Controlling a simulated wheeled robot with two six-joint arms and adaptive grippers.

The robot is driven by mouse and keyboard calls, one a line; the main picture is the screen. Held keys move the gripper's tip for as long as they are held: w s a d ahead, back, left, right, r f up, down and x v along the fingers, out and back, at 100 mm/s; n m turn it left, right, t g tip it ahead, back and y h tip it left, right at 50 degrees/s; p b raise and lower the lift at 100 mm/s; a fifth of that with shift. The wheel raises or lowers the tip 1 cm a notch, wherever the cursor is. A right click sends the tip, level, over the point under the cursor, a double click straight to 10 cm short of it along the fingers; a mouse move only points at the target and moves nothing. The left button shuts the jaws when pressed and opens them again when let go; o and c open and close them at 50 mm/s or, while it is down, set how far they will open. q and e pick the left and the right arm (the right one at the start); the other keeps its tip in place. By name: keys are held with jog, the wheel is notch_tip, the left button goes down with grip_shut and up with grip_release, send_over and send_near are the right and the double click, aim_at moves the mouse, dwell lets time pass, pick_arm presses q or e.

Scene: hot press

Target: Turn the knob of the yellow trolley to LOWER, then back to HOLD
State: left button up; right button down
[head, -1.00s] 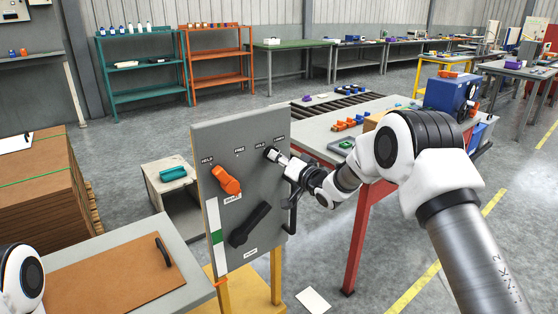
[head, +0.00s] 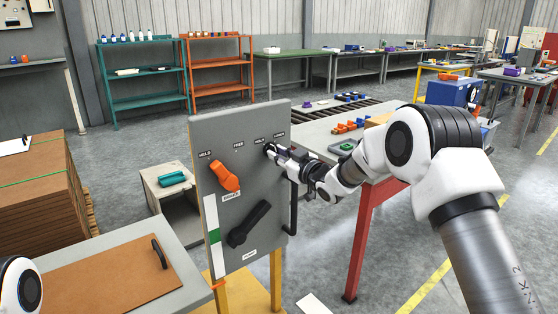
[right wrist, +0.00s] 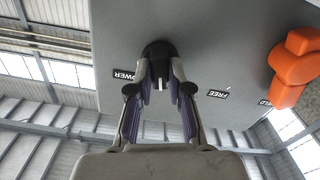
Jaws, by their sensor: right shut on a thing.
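The yellow trolley has a grey upright panel (head: 221,130) on yellow legs. Its black round knob (head: 270,149) is near the panel's top right, by the HOLD (head: 260,141) and LOWER (head: 279,136) labels. My right gripper (head: 272,151) is shut on the knob. In the right wrist view, the fingers (right wrist: 160,78) grip the knob (right wrist: 159,52) from both sides, and a white mark shows between them. The LOWER label (right wrist: 123,75) is left of the knob; the HOLD label is hidden there, so I cannot tell which label the mark faces. My left gripper is out of view.
The panel also carries an orange handle (head: 225,176) by HELD and FREE, a black lever (head: 249,225) and a side handle (head: 292,210). A red-legged table (head: 357,240) stands close to the right. A table with a brown board (head: 100,278) is at lower left.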

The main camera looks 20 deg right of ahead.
jog(key=shift+n+b, duration=1.7)
jog(key=shift+n, duration=1.3)
jog(key=shift+r, duration=0.1)
jog(key=c, duration=1.1)
grip_release()
jog(key=shift+w, duration=0.1)
jog(key=v, duration=1.2)
